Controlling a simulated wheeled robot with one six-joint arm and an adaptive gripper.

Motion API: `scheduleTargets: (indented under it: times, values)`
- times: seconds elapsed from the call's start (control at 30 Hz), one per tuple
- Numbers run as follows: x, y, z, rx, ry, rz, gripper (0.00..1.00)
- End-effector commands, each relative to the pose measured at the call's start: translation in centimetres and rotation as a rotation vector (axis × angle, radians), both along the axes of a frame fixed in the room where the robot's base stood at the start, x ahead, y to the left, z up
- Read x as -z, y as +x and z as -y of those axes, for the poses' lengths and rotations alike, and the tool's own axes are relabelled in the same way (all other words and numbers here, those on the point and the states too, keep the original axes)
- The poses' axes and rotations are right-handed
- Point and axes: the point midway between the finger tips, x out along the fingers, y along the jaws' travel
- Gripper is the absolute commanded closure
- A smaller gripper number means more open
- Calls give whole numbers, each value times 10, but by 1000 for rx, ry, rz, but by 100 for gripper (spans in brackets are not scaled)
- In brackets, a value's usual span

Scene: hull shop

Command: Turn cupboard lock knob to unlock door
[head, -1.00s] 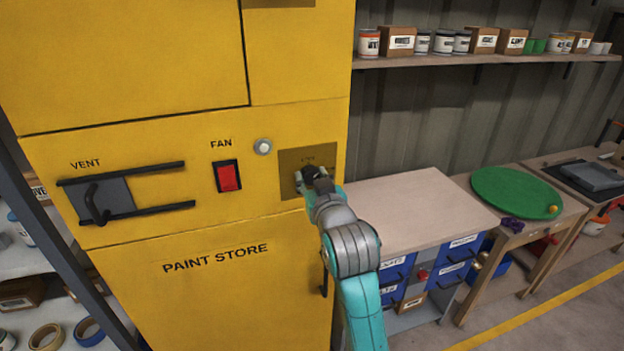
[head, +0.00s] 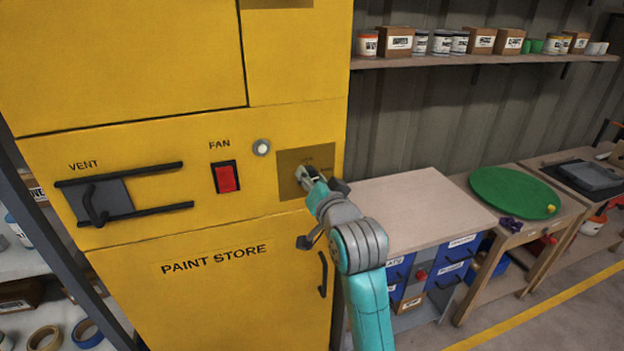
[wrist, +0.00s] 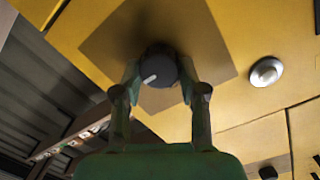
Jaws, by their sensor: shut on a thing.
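The yellow cupboard (head: 120,290) marked PAINT STORE fills the left of the head view. Its lock knob (wrist: 159,68) is round and dark with a pale pointer mark, set on a brown square plate (head: 292,188). My gripper (head: 306,178) is at the knob, and the wrist view shows its two fingers shut on the knob from both sides. The knob is mostly hidden by my gripper in the head view. In the wrist view the pale mark points to the lower left. The cupboard door is shut, with a dark handle (head: 323,274) on its right edge.
A red FAN switch (head: 227,177), a round white button (head: 261,147) and a VENT slide with dark bars (head: 100,203) are left of the plate. A wooden-topped bench (head: 410,205) with blue bins stands close on the right. A shelf (head: 480,60) holds cans and boxes.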

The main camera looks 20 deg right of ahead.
Motion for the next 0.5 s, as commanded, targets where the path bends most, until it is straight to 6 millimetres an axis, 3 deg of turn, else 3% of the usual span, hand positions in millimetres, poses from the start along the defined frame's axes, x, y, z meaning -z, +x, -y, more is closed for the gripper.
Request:
scheduleTargets:
  times: [0.47,0.5]
  values:
    - [-1,0,0,0,17,2,93]
    - [-1,0,0,0,17,2,56]
